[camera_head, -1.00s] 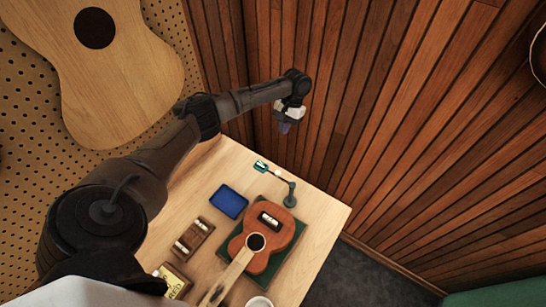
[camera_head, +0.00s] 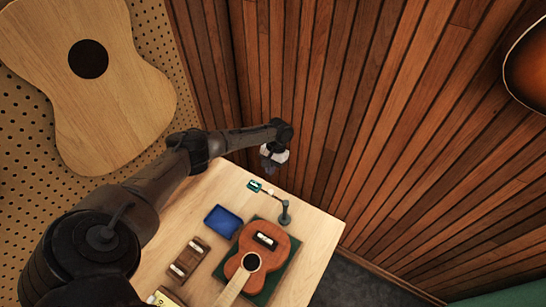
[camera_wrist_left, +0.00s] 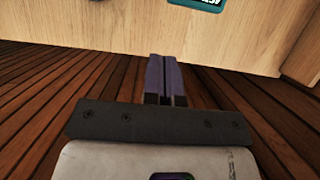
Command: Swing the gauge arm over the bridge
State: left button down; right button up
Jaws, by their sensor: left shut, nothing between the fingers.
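The gauge (camera_head: 254,185) is a small teal box at the end of a thin gauge arm (camera_head: 270,192). The arm joins a dark grey post (camera_head: 284,213) on the table. The gauge points to the back left, away from the bridge (camera_head: 265,240) on the brown ukulele (camera_head: 262,253). My left gripper (camera_head: 268,164) is past the table's back edge, above and behind the gauge, touching nothing. In the left wrist view its fingers (camera_wrist_left: 166,80) are together and empty, and part of the gauge (camera_wrist_left: 200,3) shows at the top edge. My right gripper is out of view.
The ukulele lies on a dark green mat (camera_head: 284,270). A blue tray (camera_head: 223,221) and a brown wooden rack (camera_head: 188,259) stand to its left. The wood-panelled wall (camera_head: 350,110) rises close behind my left gripper. The table's right corner (camera_head: 325,235) is bare.

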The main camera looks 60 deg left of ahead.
aim_at(268, 194)
pick_arm(q)
jog(key=s, duration=0.1)
jog(key=s+d+p, duration=0.1)
jog(key=s+p, duration=0.1)
jog(key=shift+s+d+f, duration=0.1)
jog(key=shift+s+d, duration=0.25)
jog(key=shift+s, duration=0.05)
jog(key=shift+w, duration=0.1)
